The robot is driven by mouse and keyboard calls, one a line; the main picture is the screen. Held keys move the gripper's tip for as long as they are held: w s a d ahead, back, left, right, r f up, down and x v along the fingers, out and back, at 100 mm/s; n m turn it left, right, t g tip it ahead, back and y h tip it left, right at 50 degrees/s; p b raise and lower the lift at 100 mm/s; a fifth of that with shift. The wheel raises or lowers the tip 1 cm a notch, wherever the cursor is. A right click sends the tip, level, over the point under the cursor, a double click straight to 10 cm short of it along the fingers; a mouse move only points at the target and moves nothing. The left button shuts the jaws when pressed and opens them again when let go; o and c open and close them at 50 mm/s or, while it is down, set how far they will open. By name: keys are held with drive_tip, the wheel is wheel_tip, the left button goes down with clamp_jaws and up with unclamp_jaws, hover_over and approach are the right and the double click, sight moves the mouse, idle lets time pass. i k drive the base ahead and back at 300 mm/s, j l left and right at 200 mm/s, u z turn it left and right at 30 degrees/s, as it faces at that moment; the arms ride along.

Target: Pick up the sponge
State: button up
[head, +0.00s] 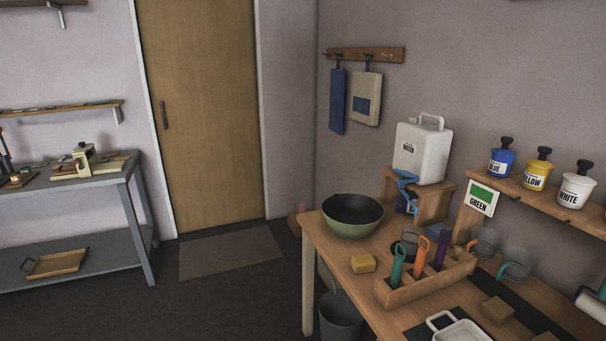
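A small yellow block that looks like the sponge (363,263) lies on the wooden table (345,283) in the head view. It sits in front of the dark green bowl (352,227) and just left of the wooden holder (428,284) with colored handles. Nothing covers it. A duller tan block (497,310) lies further right on the table; I cannot tell whether it is also a sponge. My gripper is not in this view.
A white jug (422,153) stands on a wooden stand behind the bowl. Mugs (514,264) and a white tray (460,331) are at the right. A grey bucket (341,318) stands on the floor by the table. The floor near the mat (231,253) is clear.

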sight(362, 263)
drive_tip(key=i+j+z, duration=0.15)
drive_tip(key=i+j, duration=0.15)
drive_tip(key=i, duration=0.25)
drive_tip(key=i+j+z, duration=0.2)
drive_tip(key=i+j, duration=0.15)
drive_tip(key=i, duration=0.15)
drive_tip(key=j+z, duration=0.25)
drive_tip(key=j, duration=0.6)
drive_tip(key=j+z, duration=0.25)
drive_tip(key=j, duration=0.6)
drive_tip(key=i, duration=0.95)
